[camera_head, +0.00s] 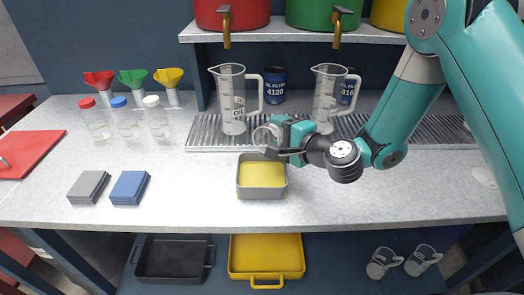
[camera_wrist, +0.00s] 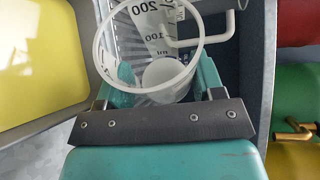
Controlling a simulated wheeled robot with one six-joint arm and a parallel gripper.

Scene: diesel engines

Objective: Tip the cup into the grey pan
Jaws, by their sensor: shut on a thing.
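The clear cup (camera_head: 265,134) is in my gripper (camera_head: 279,139), above the back edge of the grey pan. In the wrist view the cup (camera_wrist: 148,88) sits between the two teal fingers of my gripper (camera_wrist: 165,82), its round rim facing the camera. It looks empty, and I cannot tell its exact tilt. The grey pan (camera_head: 262,193) stands on the bench below the cup, with a flat yellow layer (camera_head: 262,180) inside. In the wrist view the pan's wall (camera_wrist: 86,38) is at the left, beside the cup and apart from it.
Two measuring jugs (camera_head: 232,105) (camera_head: 325,100) stand on the grooved tray (camera_head: 203,132) behind my gripper. Capped bottles (camera_head: 127,124) and funnels (camera_head: 133,80) are at the left. Grey (camera_head: 88,187) and blue blocks (camera_head: 129,188) lie left of the pan.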

